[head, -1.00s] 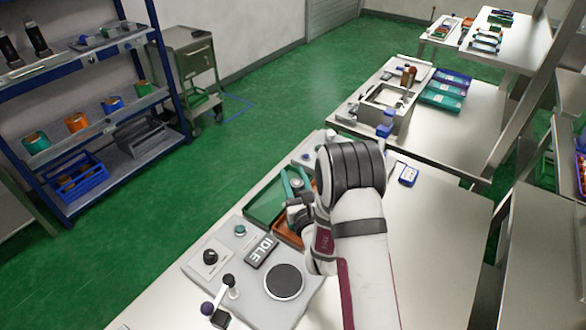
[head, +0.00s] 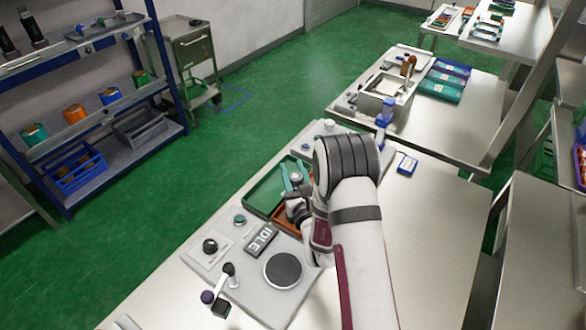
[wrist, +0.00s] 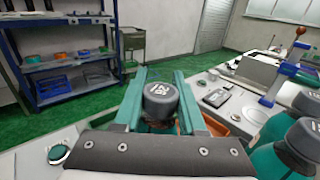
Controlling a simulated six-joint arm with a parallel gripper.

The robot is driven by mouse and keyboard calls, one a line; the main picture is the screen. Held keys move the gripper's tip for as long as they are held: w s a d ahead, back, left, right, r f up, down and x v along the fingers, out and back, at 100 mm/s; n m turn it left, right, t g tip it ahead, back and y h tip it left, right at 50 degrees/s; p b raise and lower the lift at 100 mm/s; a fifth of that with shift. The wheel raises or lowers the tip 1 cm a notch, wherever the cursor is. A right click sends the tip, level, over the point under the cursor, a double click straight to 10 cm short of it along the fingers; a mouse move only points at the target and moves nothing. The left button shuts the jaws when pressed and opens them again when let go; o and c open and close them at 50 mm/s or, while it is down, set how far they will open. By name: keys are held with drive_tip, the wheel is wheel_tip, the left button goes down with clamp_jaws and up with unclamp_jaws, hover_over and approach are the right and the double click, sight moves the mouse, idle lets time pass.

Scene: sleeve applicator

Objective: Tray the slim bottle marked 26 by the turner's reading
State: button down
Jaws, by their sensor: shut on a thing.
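My gripper (head: 293,182) has teal fingers and hangs over the trays on the near bench. In the wrist view the fingers (wrist: 160,84) are closed around a bottle with a dark grey cap (wrist: 160,105). White marks on the cap are too small to read surely. The bottle's body is mostly hidden. A green tray (head: 263,194) lies left of my gripper; an orange tray (head: 283,223) is partly hidden beneath it. The turner has a dark round plate (head: 283,269), which looks empty, and a display (head: 261,241) reading IDLE.
Other teal bottles with grey caps (wrist: 308,137) stand close at right in the wrist view. A lever with a dark knob (head: 207,296) and a black dial (head: 210,245) sit near the turner. The bench at right is mostly clear.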

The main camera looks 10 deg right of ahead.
drive_tip(key=shift+c, duration=2)
unclamp_jaws()
drive_tip(key=shift+s, duration=0.1)
drive_tip(key=s, duration=1.2)
drive_tip(key=w+d+r+m+g+h, duration=0.1)
drive_tip(key=d+m+g+h, duration=0.15)
drive_tip(key=m, duration=0.55)
drive_tip(key=w+d+r+m+g+h, duration=0.2)
drive_tip(key=d+m, duration=0.1)
drive_tip(key=m, duration=0.6)
drive_tip(key=s+a+r+m+g+y, duration=0.1)
drive_tip(key=s+a+m+g, duration=0.2)
drive_tip(key=s+m, duration=0.5)
drive_tip(key=s+a+r+m+g+y, duration=0.2)
drive_tip(key=s+m+g, duration=0.4)
drive_tip(key=s, duration=0.5)
drive_tip(key=s+a+r+m+g+y, duration=0.2)
drive_tip(key=s+a+m+g, duration=0.2)
drive_tip(key=s+m, duration=0.6)
drive_tip(key=shift+s+a, duration=0.15)
drive_tip(key=shift+a, duration=0.05)
